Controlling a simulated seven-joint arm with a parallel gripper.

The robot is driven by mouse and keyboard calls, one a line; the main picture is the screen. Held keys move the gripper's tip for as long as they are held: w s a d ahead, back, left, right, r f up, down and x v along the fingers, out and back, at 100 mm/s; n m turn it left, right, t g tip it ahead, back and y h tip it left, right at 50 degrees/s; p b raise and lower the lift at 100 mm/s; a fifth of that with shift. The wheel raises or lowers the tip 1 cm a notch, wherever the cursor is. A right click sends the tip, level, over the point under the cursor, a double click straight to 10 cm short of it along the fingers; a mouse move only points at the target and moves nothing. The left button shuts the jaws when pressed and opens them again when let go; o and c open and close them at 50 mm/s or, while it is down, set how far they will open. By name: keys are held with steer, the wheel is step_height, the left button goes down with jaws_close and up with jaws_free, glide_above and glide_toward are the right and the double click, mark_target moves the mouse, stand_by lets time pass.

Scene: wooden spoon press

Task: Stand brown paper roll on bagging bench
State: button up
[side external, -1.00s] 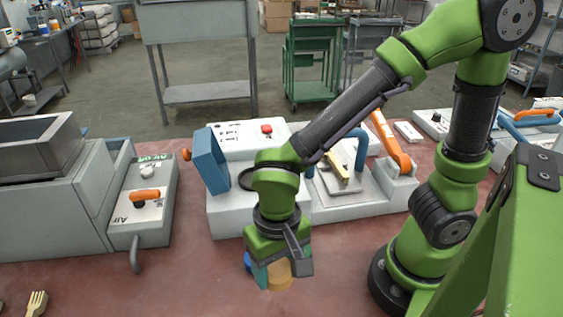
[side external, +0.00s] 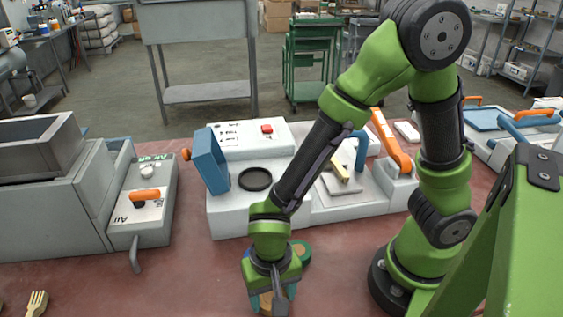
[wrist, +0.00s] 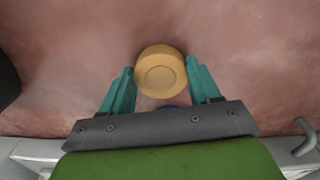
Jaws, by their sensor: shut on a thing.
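My gripper (wrist: 160,68) has teal fingers and is shut on a tan, round roll (wrist: 160,72), which I take for the brown paper roll. In the wrist view its round end with a ring faces the camera, and a bit of blue shows beside it. In the side view my gripper (side external: 268,296) points down low over the reddish bench top (side external: 190,265), with only part of the roll (side external: 266,304) showing. I cannot tell whether the roll touches the bench. A round green-rimmed piece with a brown top (side external: 301,252) stands just behind my gripper, partly hidden by my arm.
A white machine (side external: 235,217) with a blue tilted panel (side external: 210,161) and a black ring (side external: 255,179) stands behind. A grey machine with an orange-handled box (side external: 146,205) is at left. A wooden fork (side external: 37,304) lies front left. Bench between is clear.

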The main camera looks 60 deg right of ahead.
steer(key=shift+f, duration=0.1)
steer(key=o, duration=1)
steer(key=shift+o, duration=0.2)
step_height(320, 180, up, 12)
steer(key=w+d+r+n+t+y, duration=0.1)
steer(key=d+r+t, duration=0.2)
steer(key=d+r, duration=0.2)
steer(key=w+d+r+n+t+y, duration=0.1)
steer(key=d+r+t, duration=0.3)
steer(key=d, duration=0.6)
step_height(320, 180, up, 2)
steer(key=shift+w+d+r+n, duration=0.15)
steer(key=shift+d+r+n, duration=0.1)
steer(key=shift+d+n, duration=0.2)
steer(key=shift+a, duration=0.1)
